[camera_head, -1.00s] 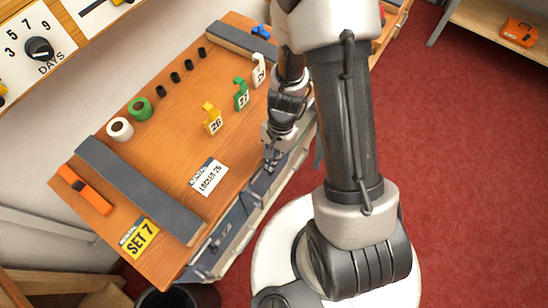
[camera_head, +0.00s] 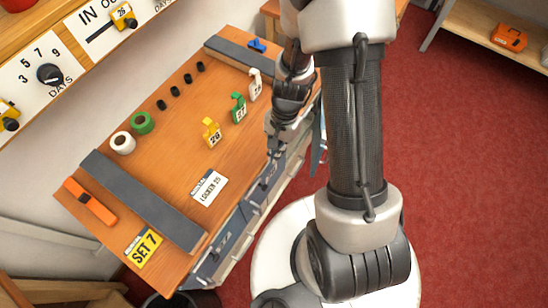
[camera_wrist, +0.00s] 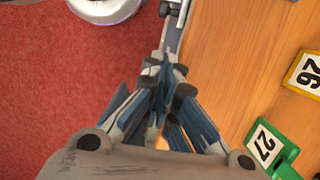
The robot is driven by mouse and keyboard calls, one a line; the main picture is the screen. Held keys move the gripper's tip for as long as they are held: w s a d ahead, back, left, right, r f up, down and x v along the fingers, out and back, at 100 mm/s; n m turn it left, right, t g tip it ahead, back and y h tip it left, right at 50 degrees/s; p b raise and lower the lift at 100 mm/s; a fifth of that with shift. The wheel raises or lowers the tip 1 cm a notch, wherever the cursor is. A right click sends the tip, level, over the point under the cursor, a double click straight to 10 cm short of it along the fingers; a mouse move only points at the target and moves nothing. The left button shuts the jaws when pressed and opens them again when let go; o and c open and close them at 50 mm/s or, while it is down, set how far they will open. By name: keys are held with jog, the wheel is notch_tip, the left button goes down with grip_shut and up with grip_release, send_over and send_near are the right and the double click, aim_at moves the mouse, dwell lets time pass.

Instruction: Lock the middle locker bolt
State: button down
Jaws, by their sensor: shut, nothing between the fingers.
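The bench's grey locker fronts (camera_head: 232,238) run along its right-hand side in the head view. My gripper (camera_head: 267,182) is low at this front edge, near its middle, with the fingers pointing down. It hides most of the hardware there, so I cannot tell the middle bolt's position. In the wrist view my gripper (camera_wrist: 164,74) is shut and empty, its tips close together beside the bench edge. A metal bolt part with a dark knob (camera_wrist: 169,9) shows beyond the tips. I cannot tell whether the fingers touch the middle bolt.
A white locker card (camera_head: 209,187) lies on the bench near the front edge. Yellow (camera_head: 211,132), green (camera_head: 239,108) and white (camera_head: 255,86) number tags stand behind it. A yellow SET 7 card (camera_head: 143,248) is at the near end. Red floor lies open to the right.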

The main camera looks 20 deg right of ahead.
jog(key=p+v, duration=0.1)
jog(key=v, duration=0.3)
jog(key=shift+r, duration=0.3)
jog(key=shift+w+r, duration=0.1)
notch_tip(320, 180, up, 16)
jog(key=s+a+n+t, duration=0.2)
jog(key=n+t, duration=0.1)
jog(key=n, duration=0.2)
jog(key=s+r+n+t+h+b, duration=0.1)
jog(key=s+r+n+t+h, duration=0.1)
jog(key=s+r+n, duration=0.3)
jog(key=s+r+t, duration=0.1)
jog(key=s+r, duration=0.3)
jog(key=shift+s+d+r+n+b, duration=0.15)
jog(key=shift+s+r+n+b, duration=0.15)
jog(key=shift+r+n+b, duration=0.1)
